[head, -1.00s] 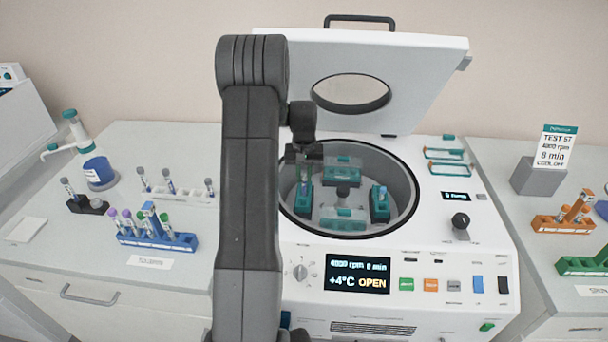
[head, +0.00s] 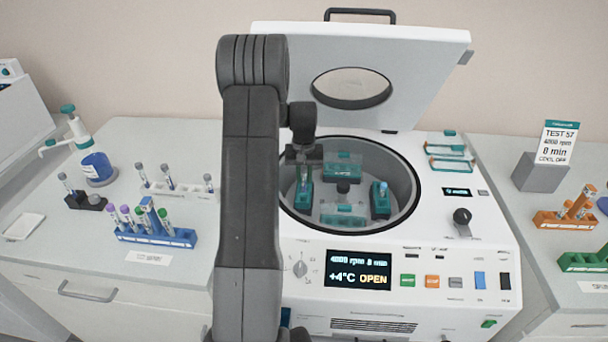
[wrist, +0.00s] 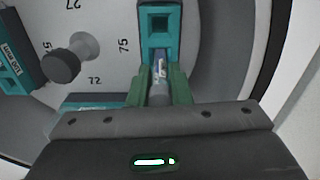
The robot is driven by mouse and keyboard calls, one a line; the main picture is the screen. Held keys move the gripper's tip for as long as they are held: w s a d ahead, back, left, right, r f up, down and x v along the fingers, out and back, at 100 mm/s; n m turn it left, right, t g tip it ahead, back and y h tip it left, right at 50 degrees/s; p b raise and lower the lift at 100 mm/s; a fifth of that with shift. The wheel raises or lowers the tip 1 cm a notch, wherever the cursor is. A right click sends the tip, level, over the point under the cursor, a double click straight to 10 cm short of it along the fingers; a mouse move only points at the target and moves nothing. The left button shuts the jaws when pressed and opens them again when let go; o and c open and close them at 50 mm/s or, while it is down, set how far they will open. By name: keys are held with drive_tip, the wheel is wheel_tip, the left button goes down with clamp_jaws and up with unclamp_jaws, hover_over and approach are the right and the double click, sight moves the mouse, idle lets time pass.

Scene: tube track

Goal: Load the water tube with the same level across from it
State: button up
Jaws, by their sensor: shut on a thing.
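The open centrifuge (head: 440,240) stands in the middle of the head view, with teal buckets around its rotor hub (head: 343,187). My gripper (head: 304,165) is inside the bowl, above the left bucket (head: 303,197). It is shut on a tube (head: 304,176). In the wrist view the green fingertips (wrist: 159,85) clasp this tube (wrist: 160,70), whose end points at a teal bucket (wrist: 160,22); I cannot tell how far it is inside. Across the rotor, the right bucket (head: 380,207) holds a tube with a blue top (head: 382,188). The liquid levels are not readable.
The raised lid (head: 420,75) stands behind the bowl. On the left bench are a blue rack (head: 155,237) with several tubes, a white rack (head: 180,192) and a dispenser bottle (head: 97,167). Orange (head: 562,222) and green (head: 585,262) racks stand on the right bench.

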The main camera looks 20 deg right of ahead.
drive_tip(key=shift+f+b, duration=0.45)
drive_tip(key=shift+f, duration=0.3)
drive_tip(key=shift+f, duration=0.1)
drive_tip(key=o, duration=0.8)
wheel_tip(320, 180, up, 12)
drive_tip(key=shift+r+b, duration=0.1)
drive_tip(key=shift+b, duration=0.55)
